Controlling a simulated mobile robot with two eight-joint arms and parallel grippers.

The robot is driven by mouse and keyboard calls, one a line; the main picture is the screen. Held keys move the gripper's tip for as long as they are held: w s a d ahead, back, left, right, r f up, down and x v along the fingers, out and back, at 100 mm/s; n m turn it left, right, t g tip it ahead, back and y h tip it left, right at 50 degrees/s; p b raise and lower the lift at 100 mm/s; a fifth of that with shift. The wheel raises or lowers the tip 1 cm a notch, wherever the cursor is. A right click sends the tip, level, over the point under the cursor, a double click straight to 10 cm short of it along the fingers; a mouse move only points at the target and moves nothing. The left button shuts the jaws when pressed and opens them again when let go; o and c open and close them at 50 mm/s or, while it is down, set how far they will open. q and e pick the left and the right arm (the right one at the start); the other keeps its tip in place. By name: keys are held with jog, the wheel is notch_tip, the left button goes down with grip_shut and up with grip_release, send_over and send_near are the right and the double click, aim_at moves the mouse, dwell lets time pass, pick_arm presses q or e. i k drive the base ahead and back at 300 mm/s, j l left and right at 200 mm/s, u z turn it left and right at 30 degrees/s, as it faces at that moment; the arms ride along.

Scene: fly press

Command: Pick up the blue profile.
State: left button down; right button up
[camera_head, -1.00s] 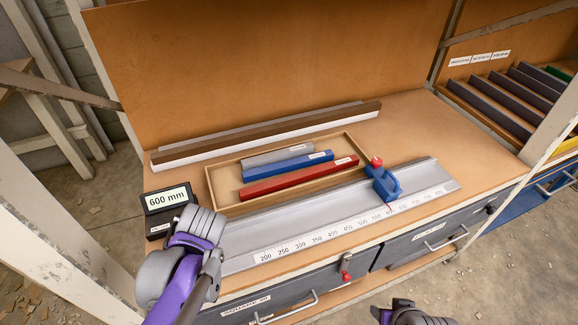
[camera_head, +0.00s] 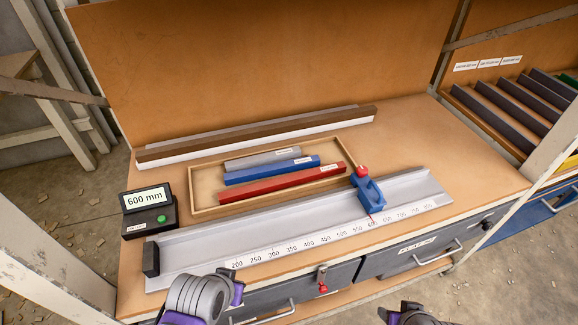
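The blue profile (camera_head: 272,170) lies in a shallow wooden tray (camera_head: 207,203) on the workbench, between a grey profile (camera_head: 262,159) and a red profile (camera_head: 282,184). My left gripper (camera_head: 205,295) is low in the picture, in front of the bench's front edge and well apart from the tray. My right gripper (camera_head: 415,314) shows only partly at the bottom edge. The fingertips of both grippers are not clearly visible, so their opening cannot be made out. Nothing covers the blue profile.
A metal measuring rail (camera_head: 300,220) with a scale and a blue stop (camera_head: 367,192) runs along the bench front. A display (camera_head: 148,209) reading 600 mm stands at left. Long brown and white strips (camera_head: 255,136) lie behind the tray. The bench's right part is clear.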

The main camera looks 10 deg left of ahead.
aim_at(288, 166)
jog(key=i+l, duration=0.1)
jog(key=l, duration=0.25)
jog(key=i+l+u, duration=0.15)
jog(key=l, duration=0.2)
jog(key=i+l, duration=0.1)
jog(key=l, duration=0.25)
jog(key=u, duration=2.5)
jog(key=k+l, duration=0.05)
